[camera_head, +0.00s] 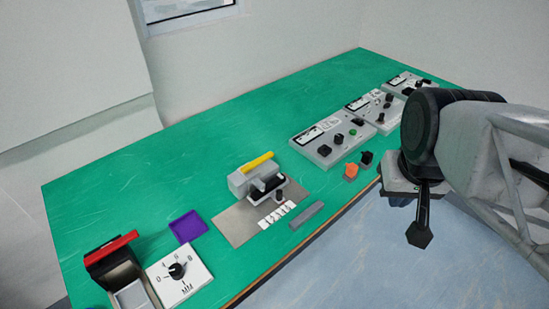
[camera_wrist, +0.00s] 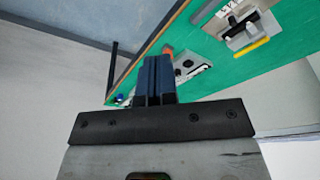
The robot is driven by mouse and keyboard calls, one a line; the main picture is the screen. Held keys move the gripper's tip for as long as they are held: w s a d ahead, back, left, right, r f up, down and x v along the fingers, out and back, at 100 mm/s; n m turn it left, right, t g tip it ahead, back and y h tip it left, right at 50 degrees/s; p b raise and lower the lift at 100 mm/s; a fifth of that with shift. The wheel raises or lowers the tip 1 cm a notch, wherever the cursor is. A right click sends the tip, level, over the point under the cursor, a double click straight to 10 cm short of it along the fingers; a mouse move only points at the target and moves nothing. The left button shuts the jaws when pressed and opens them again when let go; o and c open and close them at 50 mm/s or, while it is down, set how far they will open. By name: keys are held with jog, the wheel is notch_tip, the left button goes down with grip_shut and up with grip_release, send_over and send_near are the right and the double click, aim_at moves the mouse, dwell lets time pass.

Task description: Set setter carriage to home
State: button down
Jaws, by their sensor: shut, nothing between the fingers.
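The likely setter is the grey block unit with a yellow bar (camera_head: 257,162) on a grey metal plate (camera_head: 232,226), left of centre on the green table. A dark carriage with a pale rim (camera_head: 266,191) and a small dark knob sits at its front, beside a row of white labels (camera_head: 276,215). Exact carriage position against the labels is too small to tell. The wrist view shows the unit upside down at upper right, with its yellow bar (camera_wrist: 252,47). My gripper (camera_head: 419,236) is shut and empty, off the table's front edge, well right of the unit. Its fingers (camera_wrist: 156,62) are together.
A dial plate (camera_head: 180,277), a red-lidded box (camera_head: 112,249) and a purple tray (camera_head: 187,226) stand at left. A grey bar (camera_head: 306,214) lies near the front edge. Orange (camera_head: 351,171) and black blocks and several control panels (camera_head: 333,141) stand at right. The back is clear.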

jog(key=c, duration=1.8)
grip_release()
jog(key=o, duration=0.5)
jog(key=shift+w, duration=0.15)
jog(key=shift+c, duration=0.2)
jog(key=shift+o, duration=0.3)
jog(key=shift+w+a, duration=0.15)
jog(key=shift+w, duration=0.05)
jog(key=n+g, duration=0.3)
jog(key=n, duration=0.2)
send_over(279, 191)
jog(key=f, duration=2.1)
jog(key=shift+s+d+f, duration=0.15)
jog(key=shift+d+f, duration=0.05)
jog(key=shift+f, duration=0.2)
jog(key=shift+a+f, duration=0.2)
jog(key=shift+f, duration=0.05)
jog(key=shift+f, duration=0.1)
jog(key=shift+f, duration=3.75)
